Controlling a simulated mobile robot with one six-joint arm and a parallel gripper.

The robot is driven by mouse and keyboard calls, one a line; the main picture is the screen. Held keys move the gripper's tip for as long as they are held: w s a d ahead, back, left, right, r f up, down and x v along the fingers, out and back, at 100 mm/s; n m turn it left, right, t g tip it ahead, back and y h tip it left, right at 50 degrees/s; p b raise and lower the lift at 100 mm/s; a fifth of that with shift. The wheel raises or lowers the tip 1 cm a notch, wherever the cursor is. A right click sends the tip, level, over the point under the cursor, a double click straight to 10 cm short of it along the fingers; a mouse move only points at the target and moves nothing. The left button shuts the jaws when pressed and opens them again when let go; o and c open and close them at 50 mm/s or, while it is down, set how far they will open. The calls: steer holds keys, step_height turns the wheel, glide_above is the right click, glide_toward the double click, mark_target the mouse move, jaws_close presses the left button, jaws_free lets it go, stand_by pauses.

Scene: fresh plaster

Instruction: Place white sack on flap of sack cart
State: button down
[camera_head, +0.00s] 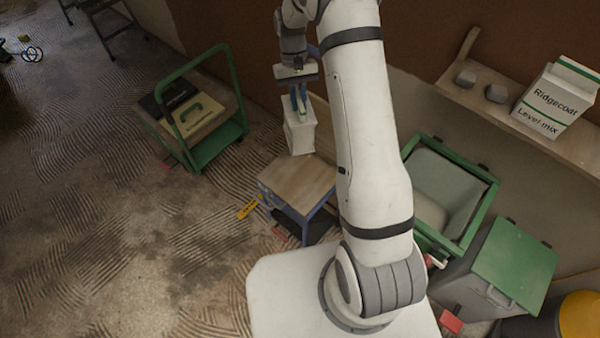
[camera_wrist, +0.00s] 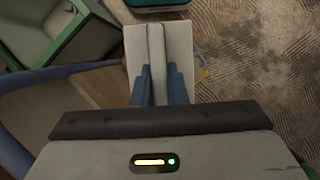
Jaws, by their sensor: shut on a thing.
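A white sack (camera_head: 300,134), boxy in shape, hangs upright below my gripper (camera_head: 298,106). The blue fingers are shut on its narrow raised top seam. In the wrist view the sack (camera_wrist: 134,48) shows beyond the fingertips (camera_wrist: 160,72), with the seam between them. A low blue-framed cart with a wooden deck (camera_head: 297,184) stands below and slightly right of the sack; my arm hides its right side. The sack's lower end appears above the deck's far edge; I cannot tell the gap. No separate flap can be made out, nor whether this is the sack cart.
A green cart (camera_head: 236,122) with a wooden deck holds a black case and a yellow item at left. A green-rimmed bin (camera_head: 484,212) and a green-lidded box (camera_head: 515,262) stand right. A shelf (camera_head: 470,103) carries a "Ridgecoat" pack (camera_head: 550,104). Floor at left is mostly clear.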

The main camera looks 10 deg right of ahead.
steer(key=shift+d+r, duration=0.1)
steer(key=shift+d, duration=0.15)
